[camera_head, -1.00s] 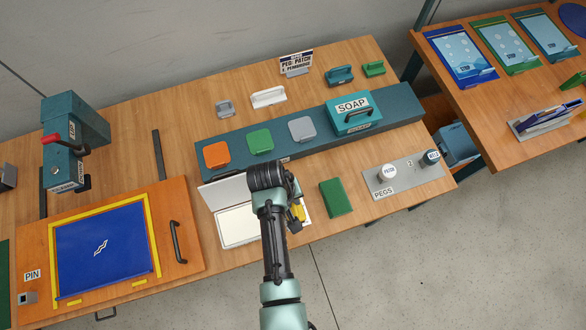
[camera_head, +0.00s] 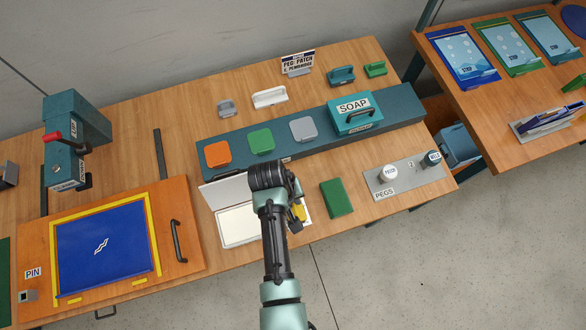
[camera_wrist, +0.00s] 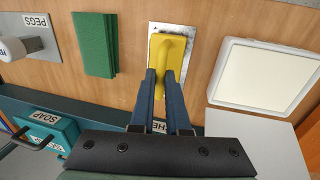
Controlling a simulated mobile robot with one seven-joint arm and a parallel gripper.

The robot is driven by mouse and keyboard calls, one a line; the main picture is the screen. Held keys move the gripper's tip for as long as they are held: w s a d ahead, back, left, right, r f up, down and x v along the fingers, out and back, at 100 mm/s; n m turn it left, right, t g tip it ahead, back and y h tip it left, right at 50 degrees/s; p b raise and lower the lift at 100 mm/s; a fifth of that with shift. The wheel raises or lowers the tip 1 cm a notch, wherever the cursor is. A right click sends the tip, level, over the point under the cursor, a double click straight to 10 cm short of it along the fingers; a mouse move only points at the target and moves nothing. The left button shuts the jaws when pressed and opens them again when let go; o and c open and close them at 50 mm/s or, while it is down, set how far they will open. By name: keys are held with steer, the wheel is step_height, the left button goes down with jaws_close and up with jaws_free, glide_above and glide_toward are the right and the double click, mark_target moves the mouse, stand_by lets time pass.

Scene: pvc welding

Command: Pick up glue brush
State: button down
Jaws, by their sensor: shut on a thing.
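A yellow-handled tool (camera_wrist: 168,54), which I take to be the glue brush, lies between the two blue fingers of my gripper (camera_wrist: 166,78) in the wrist view. My gripper is shut on its near end. A pale metal plate (camera_wrist: 184,38) with a dark mark shows under and around the yellow handle. I cannot tell whether the tool touches that plate or hangs just above it. In the head view only a small yellow part (camera_head: 299,213) shows, beside my gripper (camera_head: 294,222), and my wrist hides the rest.
A white-topped open case (camera_head: 238,226) lies close on the left, also in the wrist view (camera_wrist: 265,75). A green pad (camera_head: 336,198) lies close on the right. The grey pegs plate (camera_head: 401,181) is further right. A teal rack with the soap box (camera_head: 352,112) stands behind.

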step_height(320, 180, up, 10)
steer(key=c, duration=1.4)
jaws_free()
jaws_close()
